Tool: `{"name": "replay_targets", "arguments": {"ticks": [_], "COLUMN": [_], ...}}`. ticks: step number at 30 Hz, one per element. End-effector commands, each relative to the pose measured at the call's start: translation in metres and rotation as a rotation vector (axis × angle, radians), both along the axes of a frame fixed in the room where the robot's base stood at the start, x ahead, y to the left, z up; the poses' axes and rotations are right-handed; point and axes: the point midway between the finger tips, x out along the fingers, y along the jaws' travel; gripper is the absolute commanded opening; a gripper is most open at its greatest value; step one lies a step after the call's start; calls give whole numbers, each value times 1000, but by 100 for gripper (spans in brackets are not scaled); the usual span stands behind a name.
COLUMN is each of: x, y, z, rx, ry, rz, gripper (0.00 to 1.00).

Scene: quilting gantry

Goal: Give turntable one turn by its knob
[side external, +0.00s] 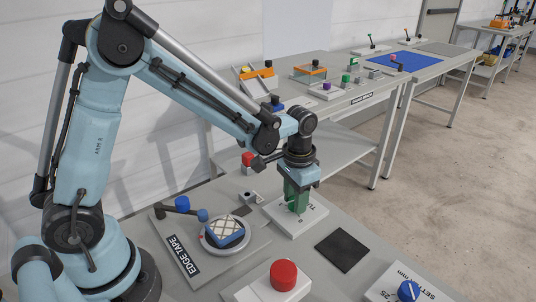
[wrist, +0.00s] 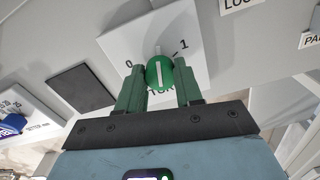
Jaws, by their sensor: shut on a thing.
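A green round knob (wrist: 160,80) with a white line stands on a white plate (wrist: 185,30) marked 0 and 1. The line points up in the wrist view, between the two marks. My gripper (wrist: 160,72) has its green fingers on both sides of this knob and is shut on it. In the side view my gripper (side external: 296,206) points straight down over the white plate (side external: 318,211), and its fingers hide most of the knob. A grey round turntable (side external: 213,249) with a blue-and-white patterned block (side external: 225,231) is on the EDGE TAPE board.
A blue-ended lever (side external: 182,203) and a blue knob (side external: 202,215) are beside the turntable. A big red button (side external: 284,274), a black pad (side external: 343,251) and a blue dial (side external: 408,291) lie nearer the camera. A second bench with fixtures stands behind.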

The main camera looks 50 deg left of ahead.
Motion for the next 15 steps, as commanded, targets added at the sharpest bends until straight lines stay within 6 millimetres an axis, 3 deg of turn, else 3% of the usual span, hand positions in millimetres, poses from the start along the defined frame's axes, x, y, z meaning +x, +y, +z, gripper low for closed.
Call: {"name": "replay_targets", "arguments": {"ticks": [15], "x": [1], "y": [1], "z": [0], "rx": [0], "ry": [-3], "rz": [-476], "gripper": [5]}}
